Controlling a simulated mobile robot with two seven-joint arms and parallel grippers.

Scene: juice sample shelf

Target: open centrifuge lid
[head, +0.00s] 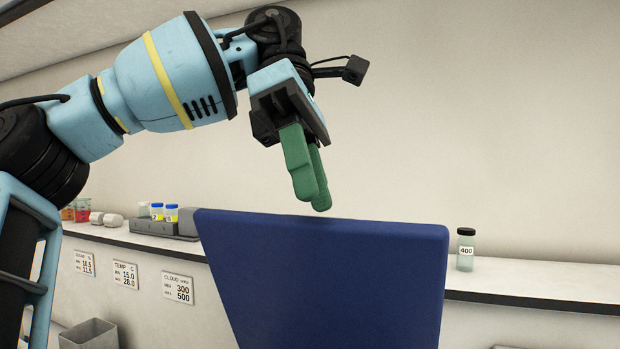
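A large dark blue panel (325,285) stands upright in the lower middle of the head view. It looks like the centrifuge lid in a raised position, but the centrifuge body is not visible. My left gripper (316,202) has green fingers pointing down, just above the panel's top edge in the picture. One finger overlaps the other from this angle, so the gap between them is hard to judge. Nothing shows between the fingers. I cannot tell whether they touch the panel. My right gripper is not in view.
A white shelf (545,277) runs along the wall behind. A vial labelled 400 (465,250) stands on it at right. A grey rack (152,227) and blue-capped vials (171,213) stand at left. A grey bin (88,335) is at lower left.

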